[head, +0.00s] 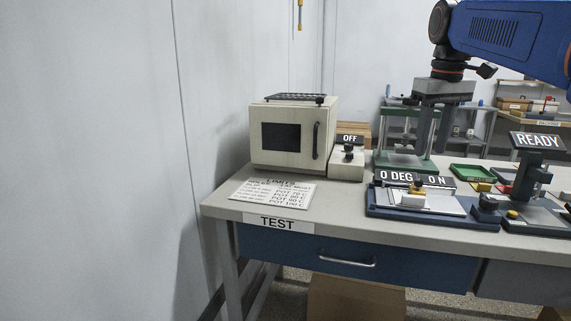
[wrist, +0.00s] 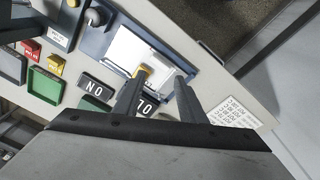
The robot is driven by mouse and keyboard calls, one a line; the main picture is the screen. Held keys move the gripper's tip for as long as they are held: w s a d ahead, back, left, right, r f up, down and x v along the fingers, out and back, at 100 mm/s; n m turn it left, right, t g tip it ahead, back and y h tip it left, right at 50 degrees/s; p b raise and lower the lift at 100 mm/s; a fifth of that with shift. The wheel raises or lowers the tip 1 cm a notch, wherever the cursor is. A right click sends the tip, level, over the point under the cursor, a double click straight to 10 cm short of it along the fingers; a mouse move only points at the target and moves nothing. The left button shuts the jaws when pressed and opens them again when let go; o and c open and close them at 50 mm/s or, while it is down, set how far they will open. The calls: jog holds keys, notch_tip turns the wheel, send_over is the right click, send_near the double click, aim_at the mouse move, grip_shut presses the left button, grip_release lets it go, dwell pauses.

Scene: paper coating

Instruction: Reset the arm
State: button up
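My gripper (head: 432,148) hangs from my blue arm above the test bench in the head view, pointing down. In the wrist view its two dark fingers (wrist: 162,84) stand apart with nothing held between them. Below them is a blue-based coating device (head: 385,207) with a white plate and a small yellow-and-silver piece on it; it also shows in the wrist view (wrist: 112,48). Its displays read "0 DEG" and "ON" in the head view. The gripper is clear of the device, as far as I can see.
A beige oven (head: 285,136) stands at the back left, beside a box with an "OFF" display (head: 349,139). A limits sheet (head: 272,191) lies in front. A green-framed stand (head: 402,163) is behind the device, and a "READY" instrument (head: 532,180) is at right, with small trays between.

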jog(key=s+a+f+m+t, duration=0.1)
jog(key=s+a+f, duration=0.1)
jog(key=s+f, duration=1)
jog(key=s+a+f+m+t, duration=0.1)
jog(key=s+a+f+t, duration=0.1)
jog(key=s+f, duration=1.1)
notch_tip(320, 180, down, 5)
jog(key=shift+a+f+m, duration=0.2)
jog(key=shift+a+m, duration=0.1)
jog(key=shift+a, duration=0.45)
